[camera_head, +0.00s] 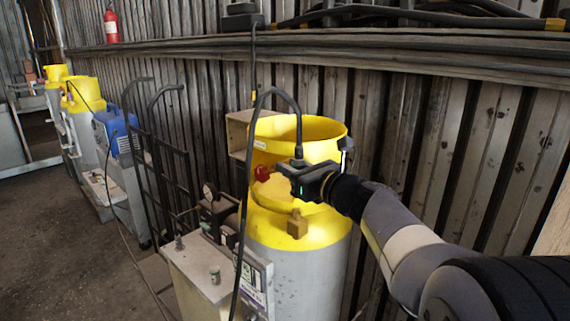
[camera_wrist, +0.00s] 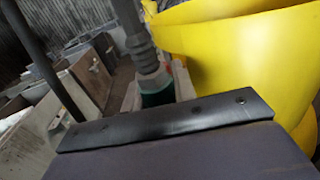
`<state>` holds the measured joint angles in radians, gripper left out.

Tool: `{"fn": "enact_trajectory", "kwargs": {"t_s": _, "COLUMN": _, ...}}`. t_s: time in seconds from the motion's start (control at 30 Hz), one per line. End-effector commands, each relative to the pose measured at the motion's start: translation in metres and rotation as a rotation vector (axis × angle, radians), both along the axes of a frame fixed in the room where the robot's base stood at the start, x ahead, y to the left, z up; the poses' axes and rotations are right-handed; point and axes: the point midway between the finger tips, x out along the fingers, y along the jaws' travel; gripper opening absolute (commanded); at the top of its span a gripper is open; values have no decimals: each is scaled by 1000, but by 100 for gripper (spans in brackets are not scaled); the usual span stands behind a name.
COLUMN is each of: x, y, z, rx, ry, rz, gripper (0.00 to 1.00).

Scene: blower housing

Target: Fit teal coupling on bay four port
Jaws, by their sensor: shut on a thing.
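My gripper (camera_head: 287,169) is shut on the end of a black hose, beside the yellow housing. In the wrist view, the teal coupling (camera_wrist: 157,94) is dark green below a ribbed grey sleeve (camera_wrist: 142,50); its lower part is hidden behind the gripper body. In the head view the coupling is hidden at the jaws. The black hose (camera_head: 283,95) arcs up from the gripper, then hangs down to the left. The yellow housing (camera_head: 325,133) has a red knob (camera_head: 262,172) and a brass block (camera_head: 297,224). I cannot tell which fitting is the bay four port.
A grey cabinet (camera_head: 205,268) with small fittings stands in front of the housing. A black hand cart (camera_head: 160,150) and a blue container (camera_head: 115,130) stand left. A corrugated wall with a ledge (camera_head: 400,53) is close behind. Open floor (camera_head: 60,240) lies left.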

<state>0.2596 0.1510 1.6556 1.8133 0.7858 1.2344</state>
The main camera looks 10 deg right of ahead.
Motion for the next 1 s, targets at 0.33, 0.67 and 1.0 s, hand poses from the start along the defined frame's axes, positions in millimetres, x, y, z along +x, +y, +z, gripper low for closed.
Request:
{"fn": "enact_trajectory", "kwargs": {"t_s": 0.33, "x": 0, "y": 0, "z": -16, "rx": -1, "ry": 0, "rz": 1, "gripper": 0}}
{"fn": "enact_trajectory", "kwargs": {"t_s": 0.67, "x": 0, "y": 0, "z": -49, "rx": 1, "ry": 0, "rz": 0, "gripper": 0}}
{"fn": "enact_trajectory", "kwargs": {"t_s": 1.0, "x": -1, "y": 0, "z": -43, "rx": 0, "ry": -1, "rz": 1, "gripper": 0}}
